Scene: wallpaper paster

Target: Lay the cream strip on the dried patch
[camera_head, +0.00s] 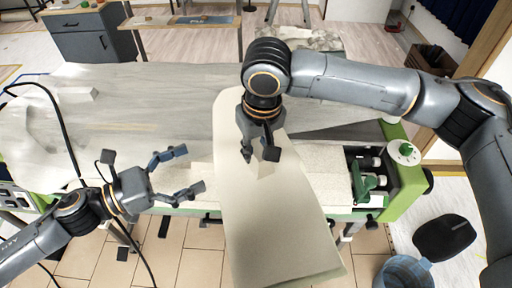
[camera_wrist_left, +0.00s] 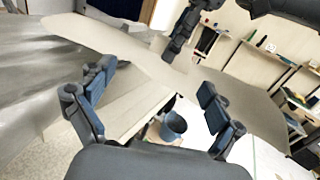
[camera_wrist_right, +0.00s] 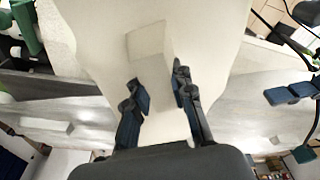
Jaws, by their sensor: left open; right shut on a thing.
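The long cream strip (camera_head: 250,215) lies across the pasting table and hangs over its front edge, its lower end in the air. A small pale block-like tab (camera_wrist_right: 148,70) stands on the strip in the right wrist view. My right gripper (camera_head: 259,155) is shut on this tab at the strip's middle, and its fingers flank it in the right wrist view (camera_wrist_right: 157,78). My left gripper (camera_head: 188,172) is open and empty, left of the strip near the table's front edge. The strip also shows beyond its fingers in the left wrist view (camera_wrist_left: 115,45). I cannot pick out the dried patch.
The grey-white table (camera_head: 150,90) is mostly clear left of the strip, with a pale block (camera_head: 78,93) on it. A green machine (camera_head: 400,175) is at the table's right end. A blue bucket (camera_head: 403,272) stands on the floor at lower right. A dark cable runs at left.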

